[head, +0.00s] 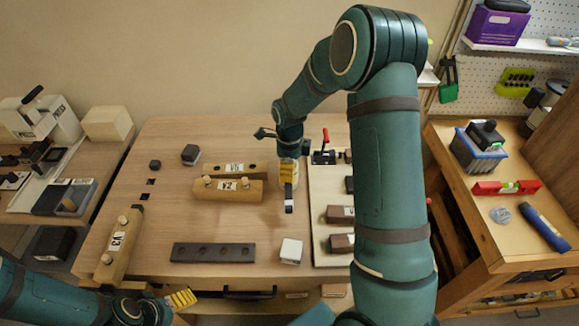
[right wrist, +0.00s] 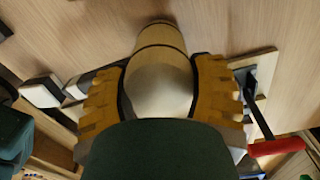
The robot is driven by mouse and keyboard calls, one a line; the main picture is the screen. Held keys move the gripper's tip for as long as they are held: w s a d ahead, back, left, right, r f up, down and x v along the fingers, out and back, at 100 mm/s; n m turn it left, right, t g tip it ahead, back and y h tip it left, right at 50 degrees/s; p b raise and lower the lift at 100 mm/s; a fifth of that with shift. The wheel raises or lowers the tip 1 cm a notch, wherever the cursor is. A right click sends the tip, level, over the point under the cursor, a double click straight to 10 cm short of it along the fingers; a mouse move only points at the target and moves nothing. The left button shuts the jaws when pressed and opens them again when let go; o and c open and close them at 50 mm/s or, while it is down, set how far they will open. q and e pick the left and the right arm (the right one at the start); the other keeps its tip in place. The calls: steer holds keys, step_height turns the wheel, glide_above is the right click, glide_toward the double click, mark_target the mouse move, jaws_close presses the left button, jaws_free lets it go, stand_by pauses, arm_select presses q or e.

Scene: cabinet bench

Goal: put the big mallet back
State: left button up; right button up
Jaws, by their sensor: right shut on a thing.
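My right gripper (head: 288,174) is over the back right of the wooden bench, left of the pale board. In the right wrist view its yellow fingers (right wrist: 158,95) are shut on both sides of a pale, rounded wooden piece with a dark ring line, which I take to be the big mallet (right wrist: 160,60). Its lower part is hidden by my gripper. My left gripper (head: 182,299) is low at the front left, with yellow fingers seen from the side; its opening cannot be made out.
A wooden block with two knobs (head: 228,190) stands left of my right gripper, with another block (head: 238,169) behind it. A third block (head: 119,245) is at the left. A dark holed strip (head: 213,252) and white cube (head: 291,251) lie in front. A red-handled clamp (head: 325,152) stands close right.

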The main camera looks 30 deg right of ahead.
steer(key=shift+f, duration=0.45)
stand_by(0.5)
steer(key=o, duration=1.4)
steer(key=shift+o, duration=0.3)
steer(key=shift+r, duration=0.15)
steer(key=shift+r+p, duration=2.35)
steer(key=shift+r, duration=1.1)
steer(key=shift+f, duration=0.15)
